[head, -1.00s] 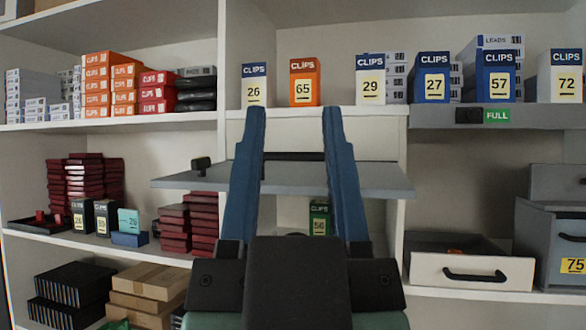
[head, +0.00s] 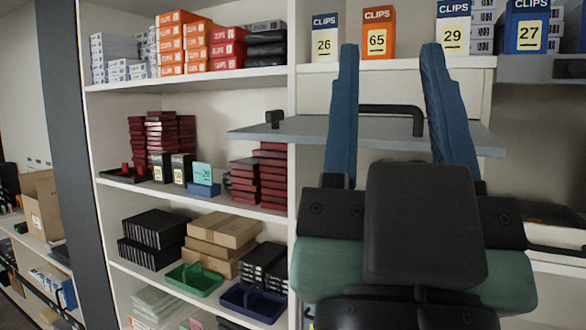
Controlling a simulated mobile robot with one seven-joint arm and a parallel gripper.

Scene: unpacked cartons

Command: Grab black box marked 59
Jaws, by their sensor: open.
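Two small black boxes with pale number labels stand upright side by side on the middle shelf at left. The right one (head: 181,169) appears to be the black box marked 59, though its number is small and hard to read. The left black box (head: 161,167) has a different-looking number, also hard to read. My gripper (head: 390,50) is open and empty, its two blue fingers pointing up in front of the right-hand shelves. It is well to the right of the black boxes and not touching them.
A teal box (head: 203,174) in a blue holder stands just right of the black boxes, with dark red stacks (head: 258,178) beyond. A black tray (head: 125,175) lies left of them. A grey pulled-out board (head: 290,131) with a handle juts out between them and my fingers.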

